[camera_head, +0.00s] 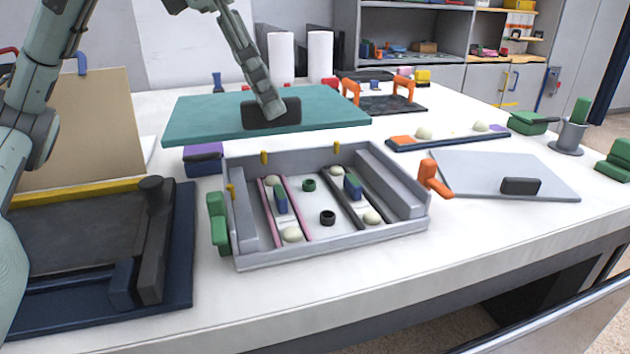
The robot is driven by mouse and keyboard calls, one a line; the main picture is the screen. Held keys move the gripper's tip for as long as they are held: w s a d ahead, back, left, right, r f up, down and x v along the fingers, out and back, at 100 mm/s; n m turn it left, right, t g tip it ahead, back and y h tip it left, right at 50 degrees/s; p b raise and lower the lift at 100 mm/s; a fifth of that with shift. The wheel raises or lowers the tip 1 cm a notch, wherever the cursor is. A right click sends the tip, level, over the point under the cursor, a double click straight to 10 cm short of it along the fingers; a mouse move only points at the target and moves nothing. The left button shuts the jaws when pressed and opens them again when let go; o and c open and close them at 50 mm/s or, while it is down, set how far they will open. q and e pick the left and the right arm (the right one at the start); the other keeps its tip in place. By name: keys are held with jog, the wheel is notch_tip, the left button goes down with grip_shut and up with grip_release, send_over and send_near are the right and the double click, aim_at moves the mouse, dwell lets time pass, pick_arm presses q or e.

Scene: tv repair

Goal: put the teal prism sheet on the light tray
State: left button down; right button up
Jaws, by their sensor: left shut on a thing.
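The teal prism sheet (205,112) is a flat teal panel with a black grip block (257,114) on its top. My left gripper (268,108) comes down from above and is shut on the black grip block. Whether the sheet touches the table under it is hard to tell. The light tray (335,248) is a grey open frame in the middle of the table. Inside it are pink and dark strips, cream domes, blue blocks and small rings. My right gripper is not in view.
A green clamp (218,222) and an orange clamp (433,178) stand at the tray's sides. A grey panel with a black grip (500,172) lies right. A dark blue tray (178,262) stands left, a purple block (204,160) behind the tray. The front-right tabletop is clear.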

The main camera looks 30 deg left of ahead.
pick_arm(q)
jog(key=s+d+f, duration=0.1)
jog(key=s, duration=0.4)
jog(key=w+d+f, duration=0.2)
jog(key=w+f, duration=0.1)
jog(key=w+d+f, duration=0.2)
jog(key=w+f, duration=0.1)
jog(key=f, duration=0.1)
jog(key=w+d+f, duration=0.2)
jog(key=f, duration=0.1)
jog(key=shift+w+d+f, duration=0.3)
jog(key=shift+w, duration=0.1)
jog(key=shift+f, duration=0.15)
jog(key=shift+f+b, duration=0.15)
jog(key=shift+b, duration=0.2)
jog(key=c, duration=1.5)
grip_release()
jog(key=shift+c, duration=0.2)
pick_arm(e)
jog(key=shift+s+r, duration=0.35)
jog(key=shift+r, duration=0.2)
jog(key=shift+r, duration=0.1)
